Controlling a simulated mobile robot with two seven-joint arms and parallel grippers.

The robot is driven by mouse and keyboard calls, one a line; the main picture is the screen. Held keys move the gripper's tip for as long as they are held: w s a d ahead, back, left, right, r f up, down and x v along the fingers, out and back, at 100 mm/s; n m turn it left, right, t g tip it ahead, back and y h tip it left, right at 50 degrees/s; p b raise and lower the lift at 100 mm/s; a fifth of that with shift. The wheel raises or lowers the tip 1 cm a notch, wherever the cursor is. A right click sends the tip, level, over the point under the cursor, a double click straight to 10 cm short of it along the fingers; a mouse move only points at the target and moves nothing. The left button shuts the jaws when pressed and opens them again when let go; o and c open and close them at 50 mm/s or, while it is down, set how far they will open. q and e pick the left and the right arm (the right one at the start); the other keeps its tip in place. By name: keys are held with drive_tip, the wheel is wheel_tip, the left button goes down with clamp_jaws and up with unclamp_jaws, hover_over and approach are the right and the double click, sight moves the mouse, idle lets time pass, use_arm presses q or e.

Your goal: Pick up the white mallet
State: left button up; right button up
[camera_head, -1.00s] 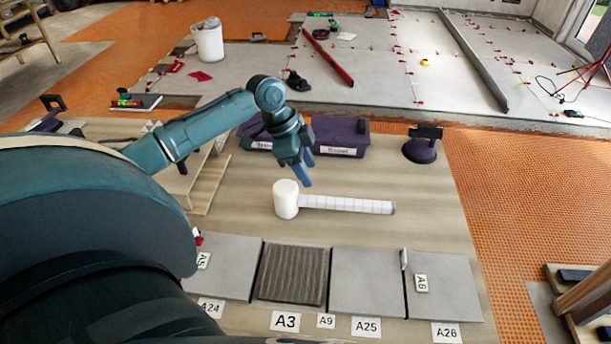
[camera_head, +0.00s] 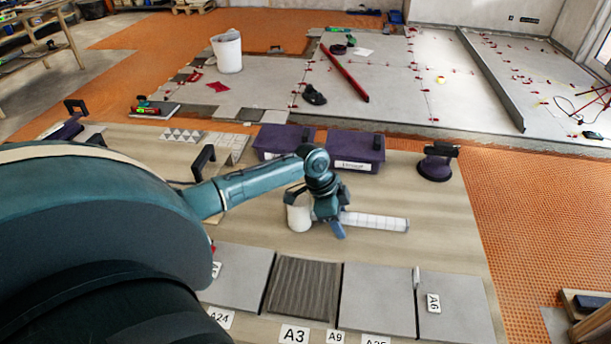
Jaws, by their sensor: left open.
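The white mallet (camera_head: 375,221) lies on its side on the wooden table, its thick head to the left and its light, banded handle pointing right. My left gripper (camera_head: 316,215) is down over the mallet, where the handle meets the head. One finger shows at the head's upper left and the other on the near side of the handle. The jaws are open; I cannot tell whether they touch the mallet. The gripper hides part of the head and the handle's start. My right gripper is not in view.
Two purple bins (camera_head: 357,149) stand behind the mallet. A purple suction cup (camera_head: 437,163) stands at the table's right rear. Grey tiles (camera_head: 378,296) and a ribbed dark tile (camera_head: 303,287) line the near edge with label cards. The table right of the handle is clear.

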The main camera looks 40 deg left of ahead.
use_arm(q)
drive_tip(key=shift+f, duration=0.1)
clamp_jaws()
idle(0.4)
